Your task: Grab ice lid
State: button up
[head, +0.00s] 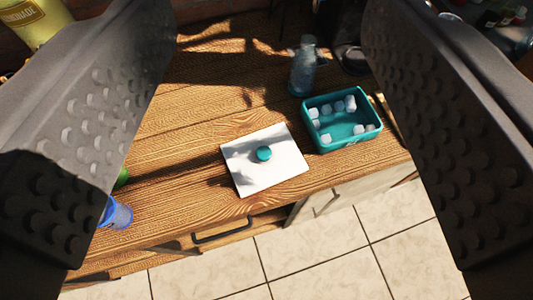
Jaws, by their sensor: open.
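The ice lid (245,176) looks like a flat white square plate with a round teal knob (264,154) in its middle. It lies on the wooden table near the front edge, partly in shadow. My gripper (267,120) is open, its two dark, bumpy fingers wide apart at the left and right of the view. The lid shows between them, apart from both fingers. An open teal box (345,145) with several ice cubes stands just right of the lid.
A clear bottle (303,72) stands behind the teal box. A blue cup (117,213) is at the left front edge, partly hidden by my finger. A yellow lemonade container (35,22) is at the top left. The wooden table (180,150) is clear left of the lid.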

jog(key=w+f+g+b, duration=0.1)
jog(key=w+f, duration=0.3)
jog(key=f, duration=0.7)
jog(key=w+f, duration=0.3)
jog(key=f, duration=0.8)
jog(key=b, duration=0.2)
send_near(264, 156)
jog(key=shift+g, duration=0.3)
jog(key=shift+r+x, duration=0.15)
jog(key=shift+x, duration=2.65)
jog(key=shift+r+x, duration=0.1)
jog(key=shift+x, duration=2.7)
jog(key=shift+w, duration=0.1)
jog(key=c, duration=1)
